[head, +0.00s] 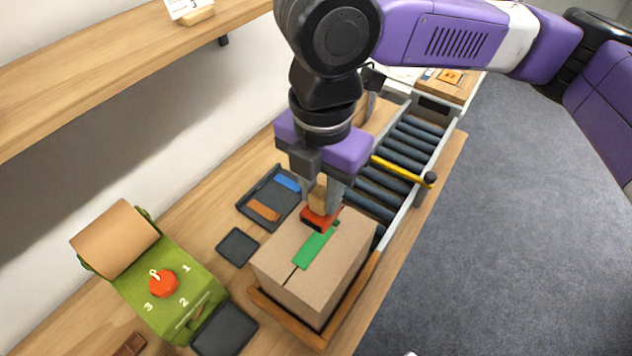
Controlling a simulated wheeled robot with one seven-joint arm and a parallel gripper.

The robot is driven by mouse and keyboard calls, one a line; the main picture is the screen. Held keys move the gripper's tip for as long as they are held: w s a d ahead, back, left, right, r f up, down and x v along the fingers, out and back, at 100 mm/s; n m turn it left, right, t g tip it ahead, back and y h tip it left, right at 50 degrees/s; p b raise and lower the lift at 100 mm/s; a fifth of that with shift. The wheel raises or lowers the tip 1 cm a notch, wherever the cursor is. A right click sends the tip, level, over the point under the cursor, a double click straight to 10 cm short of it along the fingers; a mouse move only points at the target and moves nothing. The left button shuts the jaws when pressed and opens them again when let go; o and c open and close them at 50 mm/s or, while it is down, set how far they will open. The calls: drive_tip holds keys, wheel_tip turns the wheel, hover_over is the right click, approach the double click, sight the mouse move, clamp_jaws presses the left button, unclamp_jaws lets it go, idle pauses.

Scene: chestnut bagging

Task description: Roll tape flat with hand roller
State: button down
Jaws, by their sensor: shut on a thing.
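My gripper (321,200) points down and is shut on the wooden handle of the hand roller (318,217), which has a red lower part. The roller is over the top of the closed cardboard box (337,262), at the far end of a green tape strip (315,247). The tape lies along the box's top seam. The roller appears to touch the tape or box top, but the exact contact is hidden.
A dark tray (256,193) holds blue and orange pieces, beside a small dark pad (237,247). A roller conveyor (402,150) with a yellow bar (395,168) lies behind the box. A shelf (110,62) overhangs the left.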

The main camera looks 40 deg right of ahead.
sight(321, 216)
drive_tip(key=shift+f+b, duration=2.5)
drive_tip(key=shift+f, duration=0.3)
drive_tip(key=shift+f, duration=0.45)
